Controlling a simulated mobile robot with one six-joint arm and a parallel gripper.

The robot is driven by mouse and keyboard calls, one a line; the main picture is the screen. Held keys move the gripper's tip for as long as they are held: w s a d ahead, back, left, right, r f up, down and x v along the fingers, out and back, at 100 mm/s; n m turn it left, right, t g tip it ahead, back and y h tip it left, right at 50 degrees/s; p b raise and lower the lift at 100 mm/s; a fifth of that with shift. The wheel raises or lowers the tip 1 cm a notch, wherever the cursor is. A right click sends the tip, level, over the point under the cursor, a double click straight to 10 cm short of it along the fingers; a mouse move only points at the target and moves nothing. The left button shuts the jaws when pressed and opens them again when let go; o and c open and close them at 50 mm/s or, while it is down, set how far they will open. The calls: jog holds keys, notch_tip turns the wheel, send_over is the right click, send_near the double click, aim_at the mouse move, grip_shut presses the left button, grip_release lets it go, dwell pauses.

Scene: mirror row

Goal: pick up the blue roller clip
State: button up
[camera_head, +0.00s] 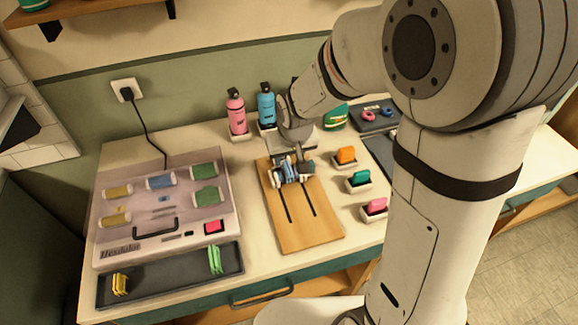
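My gripper (291,173) is over the upper part of a wooden board with two dark slots (310,228). Blue patches show at and between its fingers; they are too small to tell whether they are a blue clip or part of the gripper. I cannot tell whether the fingers are open or shut. A dark tray (170,279) at the front left holds yellow clips (120,284) at its left end and green clips (215,260) at its right end. No blue clip shows plainly in that tray.
A pale roller case (135,192) behind the tray holds yellow, blue and green rollers. Pink (236,113) and blue (266,106) bottles stand at the back. Orange (346,155), teal (358,178) and pink (376,206) items sit in small holders right of the board.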

aim_at(288, 166)
jog(key=shift+d+p+x, duration=0.1)
jog(key=shift+p+x, duration=0.2)
jog(key=shift+x, duration=1.05)
jog(key=shift+d+p+x, duration=0.15)
jog(key=shift+p+x, duration=0.1)
jog(key=shift+x, duration=1.1)
jog(key=shift+w+r, duration=0.1)
jog(key=shift+c, duration=0.6)
grip_shut()
